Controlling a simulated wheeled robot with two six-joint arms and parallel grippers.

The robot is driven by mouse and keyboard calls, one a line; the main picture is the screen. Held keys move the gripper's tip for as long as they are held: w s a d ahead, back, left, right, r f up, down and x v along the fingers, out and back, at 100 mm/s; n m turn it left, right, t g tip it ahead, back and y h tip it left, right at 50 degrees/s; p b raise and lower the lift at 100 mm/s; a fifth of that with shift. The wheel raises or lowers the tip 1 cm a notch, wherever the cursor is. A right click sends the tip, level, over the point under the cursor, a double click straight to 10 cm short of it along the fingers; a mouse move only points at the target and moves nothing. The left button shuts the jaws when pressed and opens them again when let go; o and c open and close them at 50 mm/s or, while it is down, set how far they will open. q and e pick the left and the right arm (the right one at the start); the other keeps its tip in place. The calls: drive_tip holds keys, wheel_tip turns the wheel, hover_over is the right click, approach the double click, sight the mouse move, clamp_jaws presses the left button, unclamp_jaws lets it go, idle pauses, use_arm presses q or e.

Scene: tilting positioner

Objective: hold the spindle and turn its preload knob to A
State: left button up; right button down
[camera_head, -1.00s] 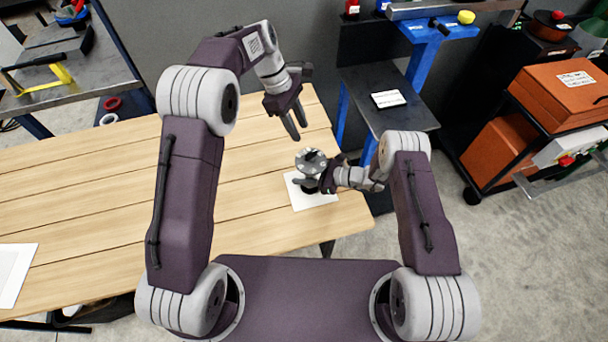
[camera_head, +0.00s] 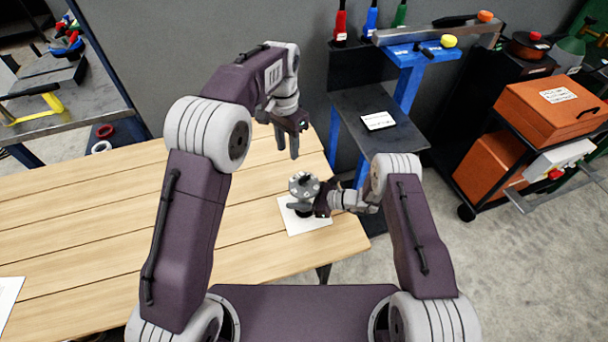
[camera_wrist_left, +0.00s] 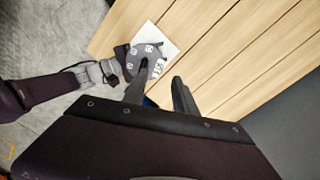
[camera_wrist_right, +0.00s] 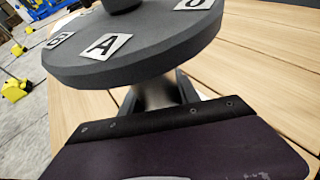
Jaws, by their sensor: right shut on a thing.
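The spindle (camera_head: 304,184) stands upright on a white sheet (camera_head: 310,226) near the table's right end. It has a round grey disc on top with white letter labels. The right wrist view shows the disc (camera_wrist_right: 140,50) close, with label A (camera_wrist_right: 105,46) facing that camera and B to its left. The dark knob (camera_wrist_right: 122,4) on top is cut off by the picture edge. My right gripper (camera_wrist_right: 158,95) is shut on the spindle below the disc. My left gripper (camera_head: 287,148) is open and empty, above and behind the disc; its spread fingers show in the left wrist view (camera_wrist_left: 160,88).
The wooden table (camera_head: 90,220) is bare to the left, except for a paper at its left edge. A dark shelf with a white card (camera_head: 378,121) and blue posts stands behind the spindle to the right. Orange cases (camera_head: 548,110) stand farther right.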

use_arm(q)
drive_tip(key=r+m, duration=0.1)
drive_tip(key=m, duration=0.1)
hover_over(304, 177)
wheel_tip(304, 177, down, 12)
clamp_jaws()
